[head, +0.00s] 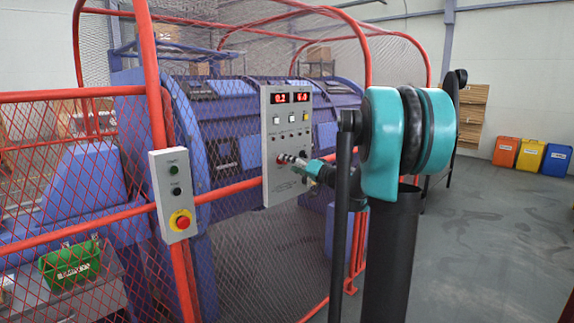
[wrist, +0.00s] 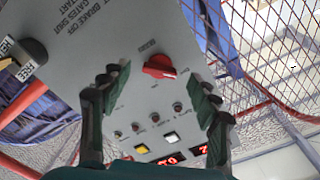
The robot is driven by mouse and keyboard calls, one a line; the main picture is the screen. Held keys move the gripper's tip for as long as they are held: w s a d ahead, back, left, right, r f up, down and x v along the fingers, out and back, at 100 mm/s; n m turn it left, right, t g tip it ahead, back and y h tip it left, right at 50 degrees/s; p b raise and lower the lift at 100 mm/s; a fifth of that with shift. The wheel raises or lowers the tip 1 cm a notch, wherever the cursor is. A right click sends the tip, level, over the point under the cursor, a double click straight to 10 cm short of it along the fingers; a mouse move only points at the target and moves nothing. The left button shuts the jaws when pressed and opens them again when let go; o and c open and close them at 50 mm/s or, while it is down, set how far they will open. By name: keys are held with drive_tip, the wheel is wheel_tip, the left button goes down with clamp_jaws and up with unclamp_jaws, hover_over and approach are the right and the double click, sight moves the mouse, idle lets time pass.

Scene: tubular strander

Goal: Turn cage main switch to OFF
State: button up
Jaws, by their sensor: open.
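A red rotary switch (wrist: 158,67) sits on the grey control panel (head: 292,103), among small printed marks I cannot read. I cannot tell which mark its knob points to. In the wrist view the panel appears upside down, with its red displays at the bottom. My gripper (wrist: 158,80) is open and empty, one finger on each side of the switch in the picture. I cannot tell how much gap is left in depth. In the head view my gripper (head: 298,162) is close to the lower half of the panel and partly covers the switch there.
A black lever knob (wrist: 31,50) shows at the panel's left in the wrist view. Several small buttons and lamps lie between the switch and the displays. Red mesh guarding (head: 75,170) and a small box with a red emergency button (head: 181,220) stand left.

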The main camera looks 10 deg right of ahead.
drive_tip(key=v, duration=0.9)
drive_tip(key=shift+s+d, duration=0.15)
drive_tip(key=shift+s, duration=0.05)
drive_tip(key=s+a+f+n+g+h, duration=0.1)
drive_tip(key=s+a+f+g, duration=0.2)
drive_tip(key=s+a+f, duration=0.35)
drive_tip(key=s+a+f+n+g+h, duration=0.1)
drive_tip(key=s+a+f+g+h, duration=0.15)
drive_tip(key=s+f, duration=0.6)
drive_tip(key=s+d+f+g+h, duration=0.2)
drive_tip(key=s+d+f+h, duration=0.1)
drive_tip(key=s+f, duration=0.5)
drive_tip(key=s+d+f+g+h, duration=0.2)
drive_tip(key=s+f+g+h, duration=0.1)
drive_tip(key=s+f, duration=0.5)
drive_tip(key=shift+s+d+f+h, duration=0.2)
drive_tip(key=shift+d+f+h, duration=0.15)
drive_tip(key=shift+f+h, duration=0.2)
